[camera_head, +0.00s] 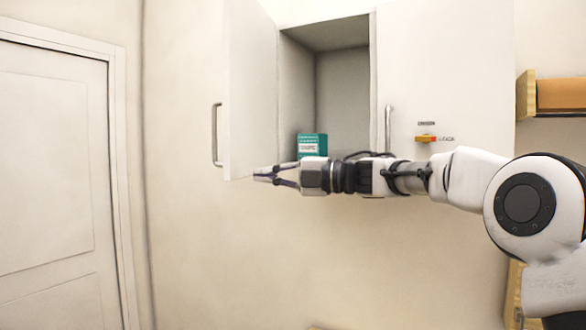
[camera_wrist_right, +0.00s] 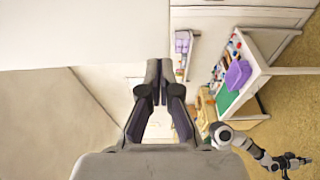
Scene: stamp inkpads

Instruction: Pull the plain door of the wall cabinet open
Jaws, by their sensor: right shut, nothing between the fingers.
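The wall cabinet (camera_head: 343,72) stands open on its left side. Its plain door (camera_head: 251,95) is swung outward to the left, with a vertical bar handle (camera_head: 215,135) on its free edge. My right gripper (camera_head: 262,174) is at the bottom edge of this door, away from the handle; its fingers are shut and empty. I cannot tell whether it touches the door. In the right wrist view its fingers (camera_wrist_right: 156,84) meet at the tips. My left arm seems to show there at the lower right, its gripper (camera_wrist_right: 294,160) too small to read.
The right cabinet door (camera_head: 445,70) is closed, with a bar handle, a label and an orange latch (camera_head: 426,138). A teal box (camera_head: 312,146) stands inside the cabinet. A wooden shelf (camera_head: 560,95) is at right. A table (camera_wrist_right: 247,85) with colourful items shows in the wrist view.

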